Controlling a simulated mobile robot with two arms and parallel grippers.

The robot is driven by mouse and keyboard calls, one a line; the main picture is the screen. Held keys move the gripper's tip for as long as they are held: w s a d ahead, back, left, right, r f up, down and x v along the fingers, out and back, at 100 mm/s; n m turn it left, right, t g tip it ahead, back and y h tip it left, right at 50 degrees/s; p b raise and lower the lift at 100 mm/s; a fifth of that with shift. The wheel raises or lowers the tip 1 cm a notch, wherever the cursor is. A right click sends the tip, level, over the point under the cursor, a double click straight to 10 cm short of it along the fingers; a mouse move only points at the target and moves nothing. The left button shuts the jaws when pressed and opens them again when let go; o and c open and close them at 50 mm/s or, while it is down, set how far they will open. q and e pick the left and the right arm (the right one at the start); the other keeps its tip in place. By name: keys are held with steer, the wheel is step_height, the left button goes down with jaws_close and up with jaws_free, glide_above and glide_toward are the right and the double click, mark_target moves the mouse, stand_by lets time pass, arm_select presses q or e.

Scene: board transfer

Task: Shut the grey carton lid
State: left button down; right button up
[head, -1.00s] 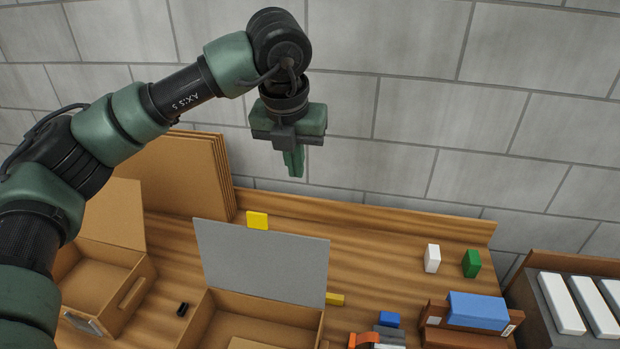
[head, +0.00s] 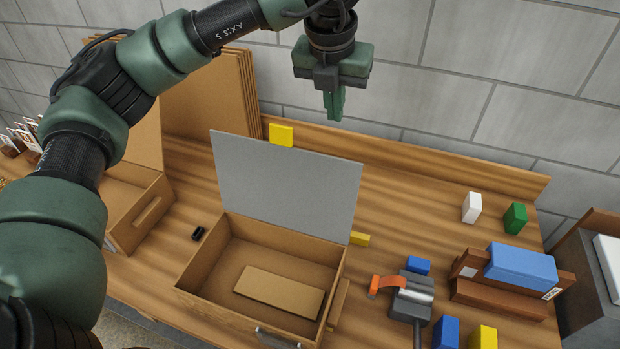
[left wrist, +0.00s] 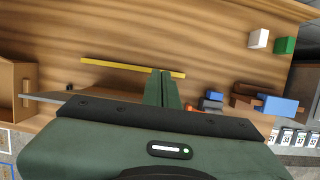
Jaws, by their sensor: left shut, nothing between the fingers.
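The open carton (head: 190,281) is brown cardboard and stands on the wooden table. Its grey lid (head: 290,185) stands up from the back edge, leaning slightly back. A flat brown box (head: 280,291) lies inside the carton. My left gripper (head: 334,112) is shut and empty, pointing down, above and behind the lid's top edge in the picture, with no visible contact. In the left wrist view its shut fingers (left wrist: 163,82) reach over the table; a grey edge (left wrist: 48,98), probably the lid, shows at left, mostly hidden by the gripper body. My right gripper is out of view.
Yellow pieces show behind the lid (head: 281,134) and to its right (head: 360,239). Another open carton (head: 140,215) stands left, before leaning cardboard sheets (head: 212,100). A hammer-like tool (head: 411,297), colored blocks and a brown stack (head: 500,297) fill the right side.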

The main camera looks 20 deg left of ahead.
mark_target(321, 175)
arm_select(q)
steer(key=shift+f+b, duration=1.85)
steer(key=shift+f, duration=2.25)
steer(key=shift+s+d+r+p, duration=0.15)
steer(key=shift+s+p, duration=0.2)
steer(key=shift+s, duration=0.95)
steer(key=shift+s+r+p, duration=0.2)
steer(key=shift+s+p, duration=0.1)
steer(key=shift+s, duration=1)
steer(key=shift+s+d+r+p, duration=0.15)
steer(key=shift+s+p, duration=0.2)
steer(key=shift+s, duration=0.95)
steer(key=shift+s+f, duration=0.1)
steer(key=shift+s, duration=0.2)
steer(key=s+b, duration=0.1)
steer(key=s+f+b, duration=0.1)
steer(key=s, duration=0.1)
steer(key=s+b, duration=0.1)
steer(key=s, duration=0.1)
steer(key=shift+s+d+f+b, duration=0.1)
steer(key=shift+f+b, duration=0.15)
steer(key=shift+b, duration=0.1)
